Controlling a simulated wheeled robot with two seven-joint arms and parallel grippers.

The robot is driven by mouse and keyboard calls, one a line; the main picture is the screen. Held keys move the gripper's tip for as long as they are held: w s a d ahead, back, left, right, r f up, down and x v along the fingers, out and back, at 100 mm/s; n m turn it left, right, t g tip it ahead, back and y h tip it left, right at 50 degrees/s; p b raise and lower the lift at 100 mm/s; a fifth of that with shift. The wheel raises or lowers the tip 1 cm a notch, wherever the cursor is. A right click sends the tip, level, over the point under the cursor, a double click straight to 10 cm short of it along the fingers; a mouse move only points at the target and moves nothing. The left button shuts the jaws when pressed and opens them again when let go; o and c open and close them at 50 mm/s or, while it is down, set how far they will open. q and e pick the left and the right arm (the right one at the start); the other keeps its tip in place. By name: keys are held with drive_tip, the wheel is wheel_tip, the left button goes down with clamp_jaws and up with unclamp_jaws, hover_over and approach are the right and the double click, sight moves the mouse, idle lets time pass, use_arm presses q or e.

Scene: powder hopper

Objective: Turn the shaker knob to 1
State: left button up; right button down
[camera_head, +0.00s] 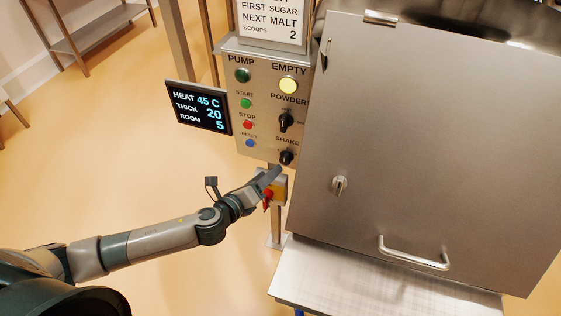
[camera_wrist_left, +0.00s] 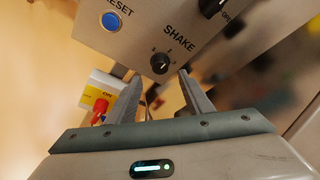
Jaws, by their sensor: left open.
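The shaker knob (camera_head: 286,157) is a small black dial under the SHAKE label, low on the control panel (camera_head: 262,75). In the left wrist view the knob (camera_wrist_left: 160,63) sits just beyond the gap between the fingertips, with small marks around it too small to read surely. My left gripper (camera_head: 275,172) is just below and in front of the knob. It also shows in the left wrist view (camera_wrist_left: 157,80), with its two fingers apart and nothing between them. Whether a finger touches the knob is unclear. My right gripper is not in view.
The black powder knob (camera_head: 286,121) is just above. A blue reset button (camera_head: 250,143) is to the left. A yellow box with a red switch (camera_head: 268,195) is below the panel. The large steel hopper door (camera_head: 420,150) stands close on the right. A display (camera_head: 198,107) hangs left.

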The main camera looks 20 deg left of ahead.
sight(283, 161)
use_arm(q)
drive_tip(key=x, duration=0.7)
drive_tip(key=shift+r+p, duration=0.1)
drive_tip(key=shift+p, duration=0.2)
drive_tip(key=shift+w+d+f, duration=0.15)
drive_tip(key=shift+w+f, duration=0.05)
drive_tip(key=shift+w, duration=0.3)
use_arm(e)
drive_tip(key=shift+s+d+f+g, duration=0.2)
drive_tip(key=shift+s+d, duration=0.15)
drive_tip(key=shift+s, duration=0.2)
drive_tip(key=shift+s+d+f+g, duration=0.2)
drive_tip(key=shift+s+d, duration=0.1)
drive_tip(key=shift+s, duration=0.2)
